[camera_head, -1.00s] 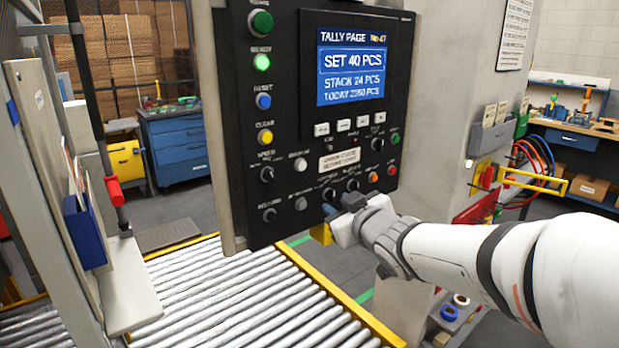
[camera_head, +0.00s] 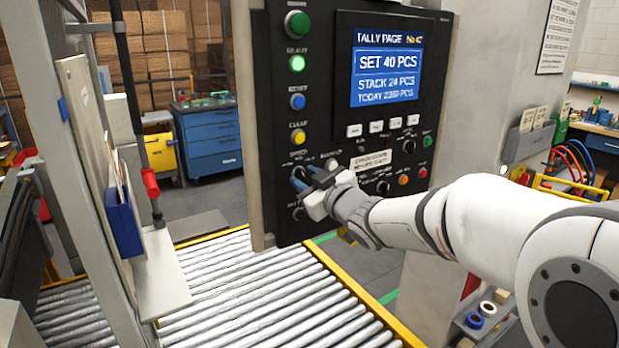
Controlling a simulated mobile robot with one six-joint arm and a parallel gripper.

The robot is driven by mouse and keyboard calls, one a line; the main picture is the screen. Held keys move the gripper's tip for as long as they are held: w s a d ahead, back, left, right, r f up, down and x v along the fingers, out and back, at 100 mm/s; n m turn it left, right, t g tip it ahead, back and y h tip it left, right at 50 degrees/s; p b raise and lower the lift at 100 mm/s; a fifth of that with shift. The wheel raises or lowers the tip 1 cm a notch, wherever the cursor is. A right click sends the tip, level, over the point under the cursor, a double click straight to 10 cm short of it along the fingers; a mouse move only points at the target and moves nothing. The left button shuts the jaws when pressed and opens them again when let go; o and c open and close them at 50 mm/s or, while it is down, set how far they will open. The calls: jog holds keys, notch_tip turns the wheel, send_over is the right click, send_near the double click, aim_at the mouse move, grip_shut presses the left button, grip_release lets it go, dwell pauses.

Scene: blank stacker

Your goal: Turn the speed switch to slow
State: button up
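The speed switch (camera_head: 298,171) is a small black knob under the "SPEED" label on the black control panel, below the yellow button. The knob's pointer and setting cannot be read. I cannot tell whether the fingers touch the knob or how far apart they are.
The panel's screen (camera_head: 387,77) reads "SET 40 PCS". Green, blue and yellow buttons line the panel's left side, and other small knobs lie to the right of my gripper. A roller conveyor (camera_head: 250,290) runs below. A blue cabinet (camera_head: 213,150) stands behind.

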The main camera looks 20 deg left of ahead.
jog(key=shift+c, duration=0.3)
grip_shut()
jog(key=shift+f+n+b, duration=0.3)
jog(key=shift+n+b, duration=0.1)
jog(key=shift+b, duration=0.55)
jog(key=shift+f+n+b, duration=0.1)
jog(key=shift+n+b, duration=0.8)
jog(key=shift+b, duration=0.3)
jog(key=shift+r+n+b, duration=0.3)
jog(key=shift+n+b, duration=0.65)
jog(key=shift+n, duration=0.25)
jog(key=shift+o, duration=0.3)
grip_release()
jog(key=shift+s, duration=0.1)
